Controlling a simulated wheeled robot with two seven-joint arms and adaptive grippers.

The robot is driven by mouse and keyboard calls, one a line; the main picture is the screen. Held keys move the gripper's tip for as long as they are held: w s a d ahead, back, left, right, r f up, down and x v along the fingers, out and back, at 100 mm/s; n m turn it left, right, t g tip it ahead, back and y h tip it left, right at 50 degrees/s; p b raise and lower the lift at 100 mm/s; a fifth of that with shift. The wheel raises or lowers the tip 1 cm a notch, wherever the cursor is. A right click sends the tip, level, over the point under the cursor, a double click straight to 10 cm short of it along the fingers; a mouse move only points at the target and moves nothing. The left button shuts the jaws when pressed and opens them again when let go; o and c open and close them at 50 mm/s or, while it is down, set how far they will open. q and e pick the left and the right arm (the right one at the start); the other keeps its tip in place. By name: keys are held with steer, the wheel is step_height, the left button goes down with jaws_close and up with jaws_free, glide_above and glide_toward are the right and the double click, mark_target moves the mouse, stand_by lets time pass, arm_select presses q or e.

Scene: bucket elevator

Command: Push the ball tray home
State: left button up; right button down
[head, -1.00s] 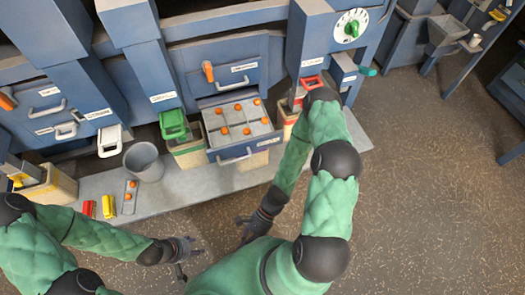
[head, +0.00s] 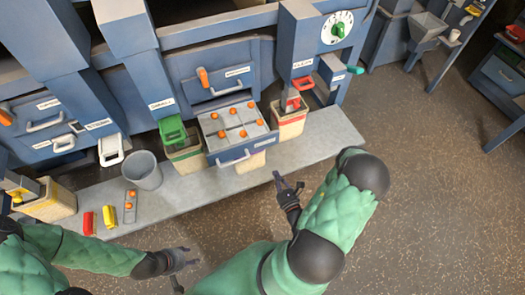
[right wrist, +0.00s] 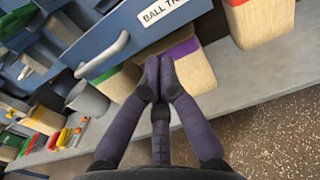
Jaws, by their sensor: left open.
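The ball tray (head: 246,147) is a blue-fronted drawer sticking out of the blue machine, with several orange balls in its grey compartments. Its front has a pale bar handle (head: 233,159). In the right wrist view the handle (right wrist: 103,54) and the label "BALL TR…" show on the tray front (right wrist: 133,33). My right gripper (head: 283,182) is in front of the tray, to its lower right, apart from it in the head view. In the right wrist view its fingers (right wrist: 160,68) are together with nothing between them. My left gripper (head: 190,258) is open and empty, low over the floor area.
A green-handled bin (head: 184,155) stands left of the tray and a red-handled bin (head: 290,122) right of it. A grey bucket (head: 143,170), red block (head: 89,223) and yellow block (head: 109,216) are on the ledge (head: 195,191). The floor in front is clear.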

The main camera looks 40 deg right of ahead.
mark_target(261, 145)
steer(key=b+x, duration=0.2)
steer(key=x, duration=1.1)
steer(key=shift+w, duration=0.45)
steer(key=shift+r, duration=0.1)
